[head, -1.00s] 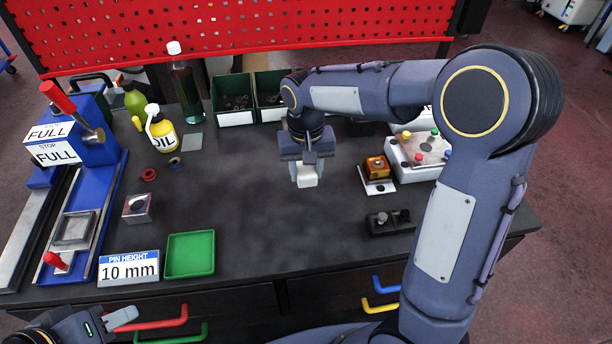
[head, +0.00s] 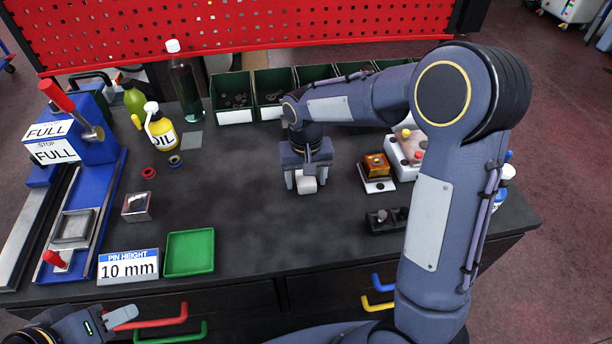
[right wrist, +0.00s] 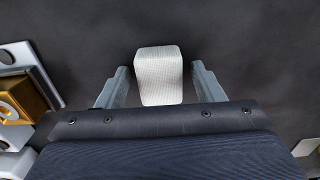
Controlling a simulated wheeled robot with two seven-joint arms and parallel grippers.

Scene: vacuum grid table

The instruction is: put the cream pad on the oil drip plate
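The cream pad (head: 307,184) is a small pale block on the dark tabletop near the middle of the head view. My right gripper (head: 307,181) is over it, with one finger on each side. In the right wrist view the pad (right wrist: 159,76) sits between the spread fingers (right wrist: 160,88), with a narrow gap on both sides. The oil drip plate (head: 192,140) seems to be the thin grey square beside the yellow oil bottle (head: 160,130); it is bare. My left gripper (head: 118,318) is low at the bottom left, away from everything; its finger opening is unclear.
An orange-topped block on a white base (head: 377,170) and a dark holder (head: 385,219) stand right of the pad. Green bins (head: 233,98) line the back. A green tray (head: 190,253) and blue press (head: 75,150) are left. The table between pad and drip plate is clear.

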